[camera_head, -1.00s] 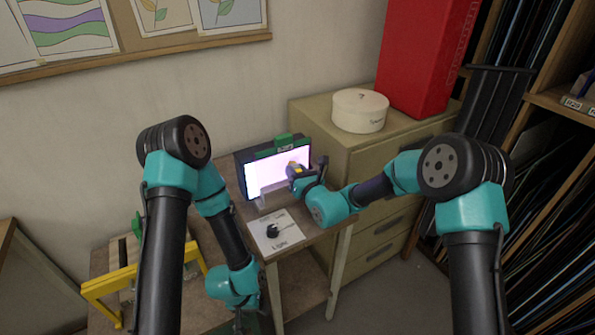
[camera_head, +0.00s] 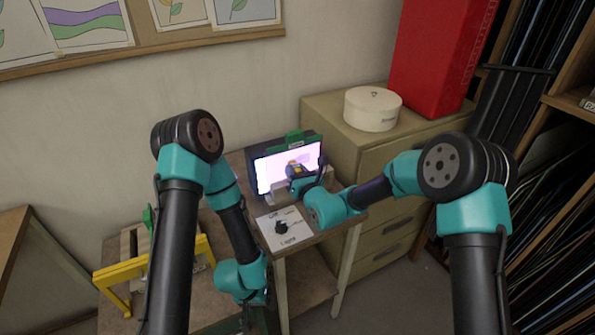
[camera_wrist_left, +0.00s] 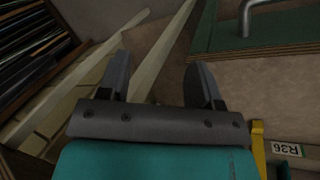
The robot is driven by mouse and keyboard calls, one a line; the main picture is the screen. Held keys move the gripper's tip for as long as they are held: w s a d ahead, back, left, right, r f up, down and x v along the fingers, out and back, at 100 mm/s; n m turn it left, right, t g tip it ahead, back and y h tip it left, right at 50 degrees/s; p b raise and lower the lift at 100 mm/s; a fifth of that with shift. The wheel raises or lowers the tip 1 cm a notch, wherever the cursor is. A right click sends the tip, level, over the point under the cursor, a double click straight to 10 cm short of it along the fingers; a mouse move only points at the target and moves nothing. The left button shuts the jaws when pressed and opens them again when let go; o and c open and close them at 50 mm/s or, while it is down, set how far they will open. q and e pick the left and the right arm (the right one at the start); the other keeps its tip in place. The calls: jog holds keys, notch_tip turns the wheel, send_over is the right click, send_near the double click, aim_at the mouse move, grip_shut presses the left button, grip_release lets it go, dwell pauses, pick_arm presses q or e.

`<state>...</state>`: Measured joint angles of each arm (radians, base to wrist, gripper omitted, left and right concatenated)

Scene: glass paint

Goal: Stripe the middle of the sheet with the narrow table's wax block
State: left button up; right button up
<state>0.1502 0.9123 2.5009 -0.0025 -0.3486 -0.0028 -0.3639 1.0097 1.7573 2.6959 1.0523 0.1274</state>
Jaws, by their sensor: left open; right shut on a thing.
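The sheet (camera_head: 270,179) is a glowing pale pink-white panel, leaning upright in a dark frame with a green clip on top, on the small table (camera_head: 338,216). My right gripper (camera_head: 294,168) is in front of the sheet's middle, shut on a small orange-yellow block (camera_head: 292,162), largely hidden by the jaws. I cannot tell whether the block touches the sheet or whether a stripe is there. My left gripper (camera_head: 257,318) hangs low beside the table, partly cut off by the lower edge. The left wrist view shows its two fingers (camera_wrist_left: 162,80) apart and empty.
A white card with a black knob (camera_head: 281,227) lies before the sheet. A yellow-framed stand (camera_head: 155,265) is at the lower left. A drawer cabinet (camera_head: 385,160) with a round white box (camera_head: 373,108) and a tall red box (camera_head: 440,55) stands right.

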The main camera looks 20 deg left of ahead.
aim_at(278, 168)
jog(key=shift+a, duration=0.15)
jog(key=shift+s+a, duration=1.35)
jog(key=shift+d, duration=0.1)
jog(key=shift+f+v, duration=0.2)
jog(key=shift+v, duration=1.3)
jog(key=shift+f+v, duration=0.2)
jog(key=shift+v, duration=1.25)
jog(key=shift+v, duration=1.5)
jog(key=shift+r+g+h, duration=0.7)
jog(key=shift+r+g, duration=0.1)
jog(key=shift+r, duration=0.15)
